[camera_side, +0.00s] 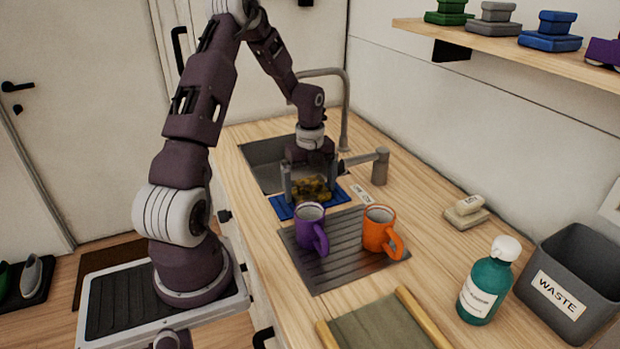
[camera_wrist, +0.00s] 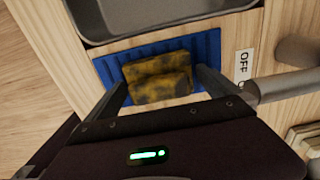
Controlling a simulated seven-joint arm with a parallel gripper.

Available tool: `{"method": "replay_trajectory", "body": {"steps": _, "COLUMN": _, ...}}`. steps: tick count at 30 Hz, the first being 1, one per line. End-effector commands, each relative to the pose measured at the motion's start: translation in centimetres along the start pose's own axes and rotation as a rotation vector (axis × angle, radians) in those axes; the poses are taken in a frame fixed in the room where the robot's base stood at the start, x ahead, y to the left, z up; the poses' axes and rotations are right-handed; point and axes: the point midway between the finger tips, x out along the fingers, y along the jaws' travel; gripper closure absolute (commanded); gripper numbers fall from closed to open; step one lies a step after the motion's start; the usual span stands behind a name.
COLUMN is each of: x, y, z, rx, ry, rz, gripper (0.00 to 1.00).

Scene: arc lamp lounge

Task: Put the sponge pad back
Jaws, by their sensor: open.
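The sponge pad (camera_side: 311,188) is mottled yellow and dark brown. In the wrist view the sponge pad (camera_wrist: 158,80) lies over a ribbed blue mat (camera_wrist: 112,66), which also shows in the side view (camera_side: 281,207) between the sink and the drying rack. My gripper (camera_side: 311,198) is open and points down, with one finger on each side of the sponge pad; in the wrist view its fingers (camera_wrist: 162,82) straddle the pad. I cannot tell whether the fingers touch it. The pad's underside is hidden.
The sink (camera_side: 262,160) and a tap (camera_side: 345,110) are behind. A label reading OFF (camera_wrist: 243,64) is right of the mat. A purple mug (camera_side: 311,230) and an orange mug (camera_side: 378,232) stand on the grey rack (camera_side: 330,275) in front. A soap bottle (camera_side: 484,285) stands farther right.

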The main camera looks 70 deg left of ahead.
Motion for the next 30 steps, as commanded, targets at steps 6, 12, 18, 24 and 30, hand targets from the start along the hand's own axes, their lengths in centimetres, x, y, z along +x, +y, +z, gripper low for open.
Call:
{"method": "replay_trajectory", "body": {"steps": 6, "x": -5.8, "y": -0.1, "z": 0.1, "rx": -0.001, "ry": -0.006, "rz": -0.006, "gripper": 0.00}}
{"method": "replay_trajectory", "body": {"steps": 12, "x": -10.1, "y": -0.1, "z": 0.1, "rx": 0.000, "ry": -0.003, "rz": -0.003, "gripper": 0.00}}
{"method": "replay_trajectory", "body": {"steps": 18, "x": -13.1, "y": -0.1, "z": -1.9, "rx": -0.064, "ry": -0.031, "rz": -0.010, "gripper": 0.00}}
{"method": "replay_trajectory", "body": {"steps": 24, "x": -20.9, "y": 3.1, "z": -14.4, "rx": -0.594, "ry": -0.115, "rz": -0.188, "gripper": 0.00}}
{"method": "replay_trajectory", "body": {"steps": 30, "x": -23.9, "y": 11.8, "z": -24.2, "rx": -1.227, "ry": 0.148, "rz": -0.403, "gripper": 0.00}}
